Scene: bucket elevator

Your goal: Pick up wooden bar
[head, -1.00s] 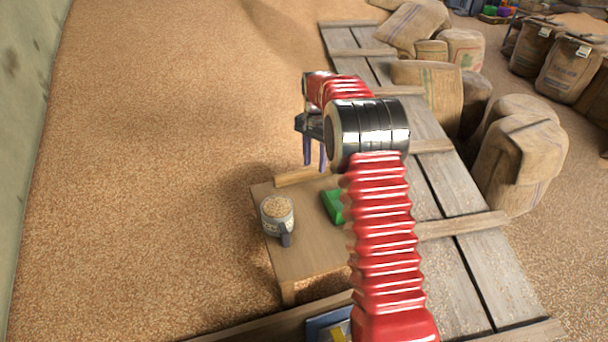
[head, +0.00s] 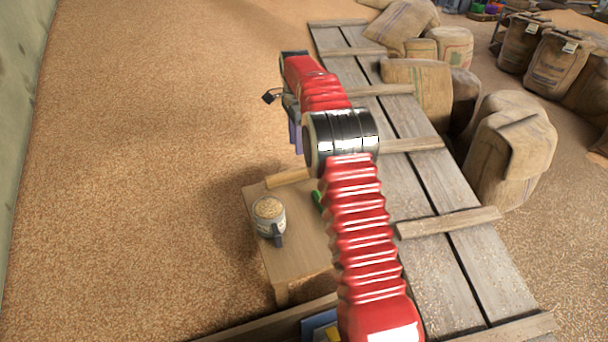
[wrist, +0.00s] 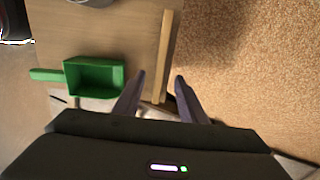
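The wooden bar (head: 288,178) lies along the far edge of a small wooden table (head: 280,258). In the wrist view the bar (wrist: 165,52) runs lengthwise along the table's edge, with its lower end between the fingers. My gripper (wrist: 159,82) is open, with its two purple fingers apart on either side of the bar's line. In the head view my gripper (head: 296,142) hangs above the far side of the table. The fingers seem to be above the bar, and I see no grip on it.
A green scoop (wrist: 95,77) lies on the table close to the bar. Loose grain (head: 140,170) spreads to the left. A plank walkway (head: 425,180) and sacks (head: 508,150) are at the right.

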